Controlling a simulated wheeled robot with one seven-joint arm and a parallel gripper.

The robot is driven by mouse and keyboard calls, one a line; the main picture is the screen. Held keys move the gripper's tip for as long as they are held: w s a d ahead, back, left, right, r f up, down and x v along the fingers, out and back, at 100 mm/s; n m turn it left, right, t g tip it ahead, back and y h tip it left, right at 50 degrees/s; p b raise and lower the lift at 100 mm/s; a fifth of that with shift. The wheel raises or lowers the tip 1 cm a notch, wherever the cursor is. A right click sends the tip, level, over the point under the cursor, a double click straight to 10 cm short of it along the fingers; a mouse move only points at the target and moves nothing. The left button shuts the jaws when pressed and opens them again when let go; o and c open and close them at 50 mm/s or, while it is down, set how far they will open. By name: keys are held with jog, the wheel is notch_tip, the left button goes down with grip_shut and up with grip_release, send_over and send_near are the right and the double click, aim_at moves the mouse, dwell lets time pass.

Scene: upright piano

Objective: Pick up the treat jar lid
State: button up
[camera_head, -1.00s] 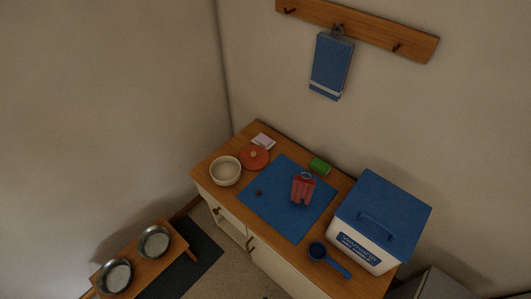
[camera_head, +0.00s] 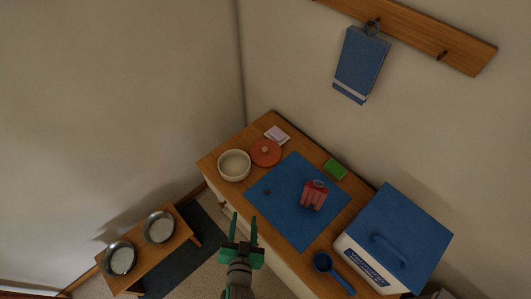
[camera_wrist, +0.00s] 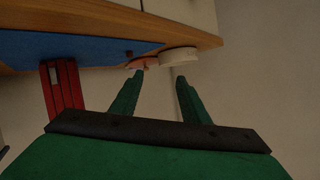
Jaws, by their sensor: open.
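The treat jar lid is a round orange-red disc (camera_head: 266,152) with a small light knob, lying on the wooden cabinet top beside a cream bowl-like jar (camera_head: 234,166). In the wrist view the lid (camera_wrist: 143,62) shows as a thin orange sliver beside the cream jar (camera_wrist: 178,57). My gripper (camera_head: 243,222) is open and empty, in front of the cabinet and apart from the lid. Its green fingers (camera_wrist: 158,82) are spread in the wrist view, with the lid and jar beyond them.
A blue mat (camera_head: 290,215) on the cabinet top bears a red box-like item (camera_head: 314,195). A green block (camera_head: 335,169), blue scoop (camera_head: 322,262) and large blue-lidded bin (camera_head: 400,230) stand nearby. A low bench (camera_head: 140,255) with two metal bowls is at lower left.

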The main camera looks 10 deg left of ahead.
jog(key=w+a+n+y, duration=0.1)
jog(key=w+a, duration=0.3)
jog(key=w+a+n+g+y, duration=0.1)
jog(key=w+a, duration=0.3)
jog(key=w+a+n+g+y, duration=0.1)
jog(key=w+a+y, duration=0.1)
jog(key=w+a, duration=0.2)
jog(key=shift+w+n, duration=0.3)
jog(key=shift+w, duration=0.1)
jog(key=w+a+r+n+g, duration=0.2)
jog(key=w+a+n+g, duration=0.25)
jog(key=w, duration=0.35)
jog(key=n+g+h, duration=0.5)
jog(key=n+h, duration=0.1)
jog(key=h, duration=0.1)
send_near(265, 148)
jog(key=shift+m, duration=0.25)
jog(key=f, duration=0.5)
jog(key=w+f, duration=0.1)
jog(key=f, duration=0.2)
jog(key=shift+d, duration=0.15)
jog(key=shift+c, duration=0.4)
